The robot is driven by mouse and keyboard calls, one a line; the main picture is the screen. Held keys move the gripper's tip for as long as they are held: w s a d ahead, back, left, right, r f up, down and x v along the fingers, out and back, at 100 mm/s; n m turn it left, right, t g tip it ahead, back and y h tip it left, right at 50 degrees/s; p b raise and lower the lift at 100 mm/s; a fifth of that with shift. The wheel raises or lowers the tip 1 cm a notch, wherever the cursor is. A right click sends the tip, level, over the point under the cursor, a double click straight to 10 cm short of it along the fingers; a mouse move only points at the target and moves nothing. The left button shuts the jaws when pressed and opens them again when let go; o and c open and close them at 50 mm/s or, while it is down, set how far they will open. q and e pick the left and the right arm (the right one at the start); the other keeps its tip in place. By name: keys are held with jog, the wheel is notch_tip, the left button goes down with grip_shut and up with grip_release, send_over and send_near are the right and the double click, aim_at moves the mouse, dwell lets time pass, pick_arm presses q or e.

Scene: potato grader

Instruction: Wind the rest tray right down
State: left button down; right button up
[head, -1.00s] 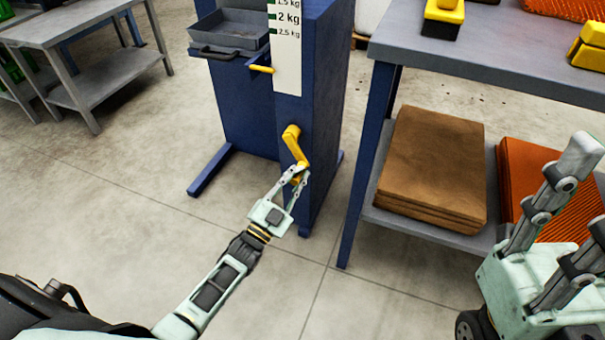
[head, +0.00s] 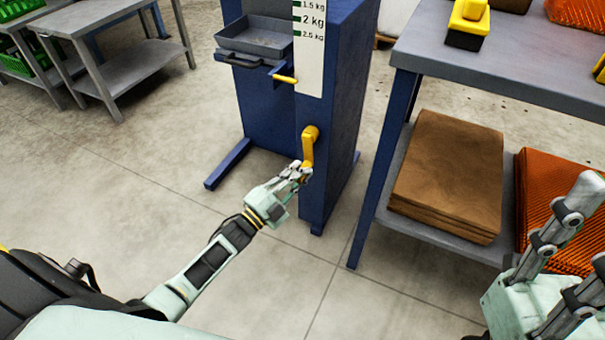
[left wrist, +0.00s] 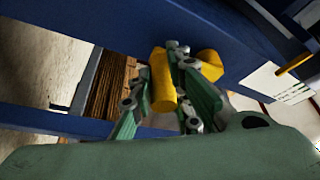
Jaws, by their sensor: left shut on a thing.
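The grey rest tray (head: 256,42) sits on the front of the blue column (head: 333,110), beside a white scale (head: 309,60) marked in kg. A small yellow pointer (head: 285,79) sticks out by the tray, below the 2.5 kg mark. The yellow crank (head: 309,146) is on the column's lower front, its arm hanging down. My left gripper (head: 303,174) is shut on the crank's handle; the yellow handle also shows in the left wrist view (left wrist: 162,80) between the fingers. My right gripper (head: 565,245) is at the lower right, partly cut off, away from the crank.
A grey workbench (head: 480,62) stands right of the column, with brown sacks (head: 450,175) and orange net sacks (head: 555,200) on its lower shelf. A grey table (head: 110,30) stands at the back left. The floor before the column is clear.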

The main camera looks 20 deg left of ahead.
pick_arm(q)
jog(key=shift+a+f, duration=0.15)
jog(key=shift+a, duration=0.2)
jog(key=c, duration=1.8)
grip_release()
jog(key=shift+o, duration=0.3)
jog(key=v, duration=1.2)
jog(key=shift+s+d, duration=0.1)
